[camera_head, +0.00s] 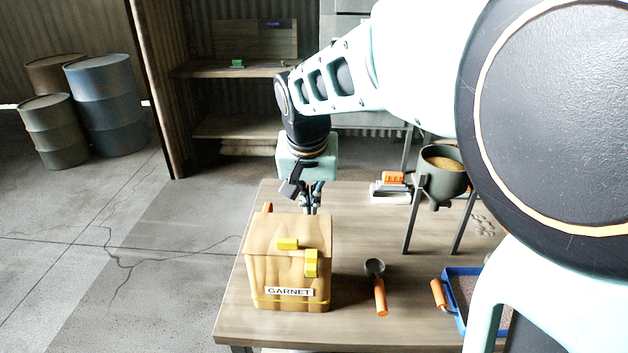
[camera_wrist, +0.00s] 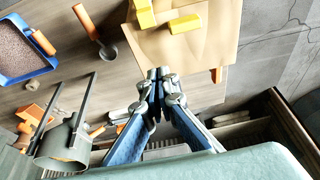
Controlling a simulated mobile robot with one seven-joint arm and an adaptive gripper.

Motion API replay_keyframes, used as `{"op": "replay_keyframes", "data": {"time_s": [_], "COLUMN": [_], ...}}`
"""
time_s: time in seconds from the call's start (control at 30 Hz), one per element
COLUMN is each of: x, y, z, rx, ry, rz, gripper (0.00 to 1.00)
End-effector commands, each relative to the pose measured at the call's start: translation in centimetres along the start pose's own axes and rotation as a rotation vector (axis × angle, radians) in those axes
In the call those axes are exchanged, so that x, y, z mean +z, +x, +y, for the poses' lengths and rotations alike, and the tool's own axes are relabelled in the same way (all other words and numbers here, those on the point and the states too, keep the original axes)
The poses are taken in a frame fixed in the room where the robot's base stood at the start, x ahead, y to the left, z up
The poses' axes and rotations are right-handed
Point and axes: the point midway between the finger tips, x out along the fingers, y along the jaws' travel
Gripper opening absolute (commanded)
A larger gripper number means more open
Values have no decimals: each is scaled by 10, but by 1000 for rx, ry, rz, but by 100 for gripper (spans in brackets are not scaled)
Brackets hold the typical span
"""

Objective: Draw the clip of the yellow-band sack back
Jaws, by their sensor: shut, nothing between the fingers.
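The tan sack (camera_head: 262,270) labelled GARNET stands upright on the workbench, with a thin yellow band (camera_head: 290,303) around its lower part. I cannot tell for sure which is the clip. In the wrist view, the sack (camera_wrist: 205,48) and both yellow blocks (camera_wrist: 184,24) show beyond my fingertips. My gripper (camera_wrist: 158,73) is shut and empty, pointing down at the sack's far edge. In the head view its fingertips are partly hidden behind the sack.
An orange-handled scoop (camera_head: 380,297) lies right of the sack. A blue tray (camera_head: 459,318) of grit is at the bench's right. A grey pot (camera_head: 441,185) on legs and an orange-and-white item (camera_head: 391,186) stand behind. An orange tab (camera_head: 267,208) shows at the sack's back left.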

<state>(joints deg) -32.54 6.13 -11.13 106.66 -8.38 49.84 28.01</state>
Motion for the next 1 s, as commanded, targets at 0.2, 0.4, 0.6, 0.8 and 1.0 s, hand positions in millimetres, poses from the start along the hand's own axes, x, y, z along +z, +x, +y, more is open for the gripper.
{"op": "replay_keyframes", "data": {"time_s": [0.2,0.4,0.6,0.8,1.0], "x": [2,2,14,33,38], "y": [33,77,92,86,84], "z": [1,1,0,0,0], "rx": [4,4,-1,0,1], "ry": [1,0,-3,0,0], "rz": [-5,-6,-1,-1,-1], "gripper": [0,0,0,0,0]}}
